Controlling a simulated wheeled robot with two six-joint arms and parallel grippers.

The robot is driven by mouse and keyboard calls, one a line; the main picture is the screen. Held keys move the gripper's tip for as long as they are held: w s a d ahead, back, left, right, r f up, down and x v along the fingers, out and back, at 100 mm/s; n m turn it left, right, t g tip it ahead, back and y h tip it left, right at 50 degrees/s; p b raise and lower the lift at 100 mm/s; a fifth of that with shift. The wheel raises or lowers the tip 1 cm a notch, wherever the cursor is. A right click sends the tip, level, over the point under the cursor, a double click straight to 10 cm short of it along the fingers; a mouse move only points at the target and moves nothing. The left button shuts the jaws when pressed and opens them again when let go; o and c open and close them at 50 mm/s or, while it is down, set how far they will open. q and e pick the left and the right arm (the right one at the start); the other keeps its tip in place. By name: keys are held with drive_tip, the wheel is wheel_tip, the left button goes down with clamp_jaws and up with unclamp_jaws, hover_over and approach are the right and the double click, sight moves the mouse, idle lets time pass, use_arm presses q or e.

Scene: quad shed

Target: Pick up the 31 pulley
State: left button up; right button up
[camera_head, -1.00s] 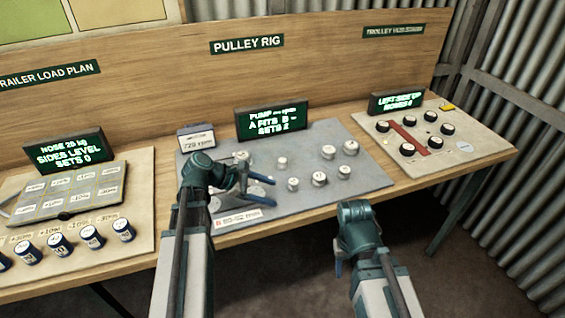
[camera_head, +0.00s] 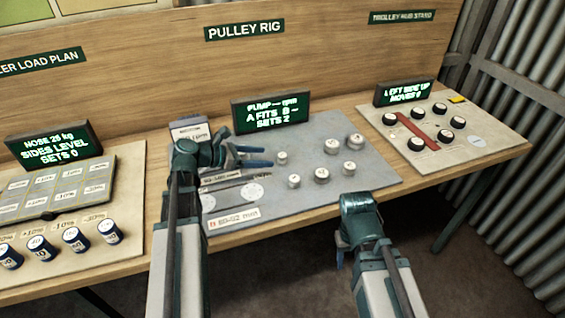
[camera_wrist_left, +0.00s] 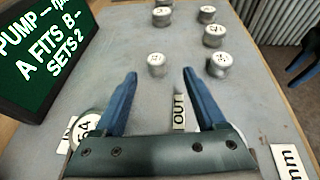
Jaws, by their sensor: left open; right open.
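Several small grey pulleys stand upright on the grey board (camera_head: 377,181) of the pulley rig. Their top numbers are too small or blurred to read, so I cannot tell which is the 31. The smallest-looking pulley (camera_head: 282,158) is just beyond my left gripper (camera_head: 270,157), which is open and empty. In the left wrist view, that pulley (camera_wrist_left: 157,64) is ahead of the open fingers, near the left fingertip, with another pulley (camera_wrist_left: 220,65) ahead of the right fingertip. My right gripper (camera_head: 341,257) is open and empty in front of the table edge.
The green-lettered pump display (camera_head: 271,112) stands behind the board. A trolley hub panel (camera_head: 446,132) lies right, and blue-banded cans (camera_head: 75,239) stand left.

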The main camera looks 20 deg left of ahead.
sight(282, 155)
use_arm(q)
drive_tip(key=shift+b+x, duration=0.35)
drive_tip(key=shift+x, duration=1.3)
drive_tip(key=shift+f, duration=0.1)
drive_tip(key=b+x, duration=0.1)
drive_tip(key=x, duration=0.1)
drive_tip(key=b+x, duration=0.1)
drive_tip(key=x, duration=0.2)
drive_tip(key=shift+w+a+f, duration=0.15)
drive_tip(key=shift+w+a, duration=0.05)
drive_tip(key=shift+a, duration=0.1)
drive_tip(key=shift+d, duration=0.15)
clamp_jaws()
